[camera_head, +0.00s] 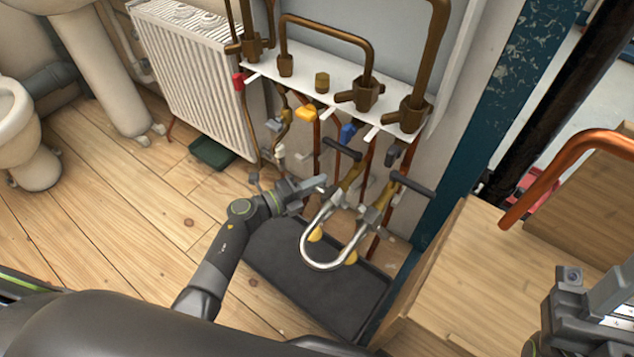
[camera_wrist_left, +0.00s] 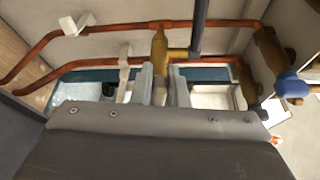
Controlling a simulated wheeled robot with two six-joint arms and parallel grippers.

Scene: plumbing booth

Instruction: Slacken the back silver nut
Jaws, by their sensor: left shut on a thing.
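The back silver nut (camera_head: 337,197) sits at the lower end of a brass valve (camera_head: 351,178) with a dark lever, where a silver U-shaped hose (camera_head: 306,238) begins. My left gripper (camera_head: 322,186) reaches in from the left and is closed at this nut. In the left wrist view, its two fingers (camera_wrist_left: 161,88) stand either side of the nut, below the brass valve body (camera_wrist_left: 159,48). The fingers partly hide the nut. The front silver nut (camera_head: 370,218) is on the neighbouring valve, free of any gripper. My right gripper (camera_head: 604,300) is at the lower right edge, partly cut off.
Copper pipes and a white bracket rail (camera_head: 310,89) are above the valves. A black tray (camera_head: 320,284) lies on the floor below. A wooden box (camera_head: 470,270) stands at right, a radiator (camera_head: 190,70) at back left.

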